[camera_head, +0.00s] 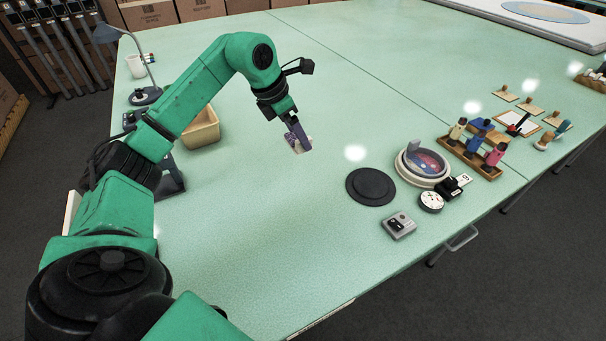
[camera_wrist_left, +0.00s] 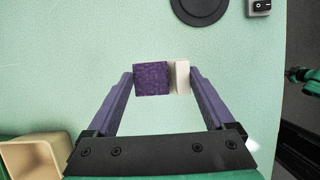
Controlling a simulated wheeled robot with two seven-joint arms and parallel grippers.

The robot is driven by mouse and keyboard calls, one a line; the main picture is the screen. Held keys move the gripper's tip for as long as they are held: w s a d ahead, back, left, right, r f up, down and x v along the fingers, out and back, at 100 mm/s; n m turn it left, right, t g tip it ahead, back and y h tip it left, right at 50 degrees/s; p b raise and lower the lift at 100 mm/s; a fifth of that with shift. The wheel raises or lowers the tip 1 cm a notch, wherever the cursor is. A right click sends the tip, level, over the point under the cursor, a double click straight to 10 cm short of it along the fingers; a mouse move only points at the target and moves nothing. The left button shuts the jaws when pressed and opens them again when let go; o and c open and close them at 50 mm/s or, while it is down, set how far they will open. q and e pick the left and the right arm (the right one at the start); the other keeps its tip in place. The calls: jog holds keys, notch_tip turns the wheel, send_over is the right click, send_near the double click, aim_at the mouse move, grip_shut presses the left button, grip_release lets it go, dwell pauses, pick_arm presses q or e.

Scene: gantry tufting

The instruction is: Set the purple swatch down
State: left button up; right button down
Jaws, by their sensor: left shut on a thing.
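The purple swatch (camera_wrist_left: 151,79) is a small, dark purple textured square with a cream block (camera_wrist_left: 181,77) at its right side. Both sit between the fingertips of my left gripper (camera_wrist_left: 162,78), which is shut on them. In the head view the left gripper (camera_head: 295,133) points down over the open table, left of the black disc, with the swatch (camera_head: 300,146) at its tips. The swatch is low over the table top; I cannot tell whether it touches. My right gripper does not show.
The pale green table (camera_head: 270,240) is clear around the swatch. A black round disc (camera_head: 371,186) lies to the right, near a round dish (camera_head: 424,165), a grey switch box (camera_head: 398,226) and a wooden rack (camera_head: 467,158). A tan bin (camera_head: 201,130) and a lamp (camera_head: 146,95) stand left.

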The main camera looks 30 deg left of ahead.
pick_arm(q)
notch_tip(320, 180, down, 14)
jog(key=shift+f+p, duration=0.2)
jog(key=shift+p, duration=0.6)
jog(key=shift+f, duration=0.3)
jog(key=shift+a, duration=0.1)
jog(key=shift+f, duration=0.15)
jog(key=o, duration=1)
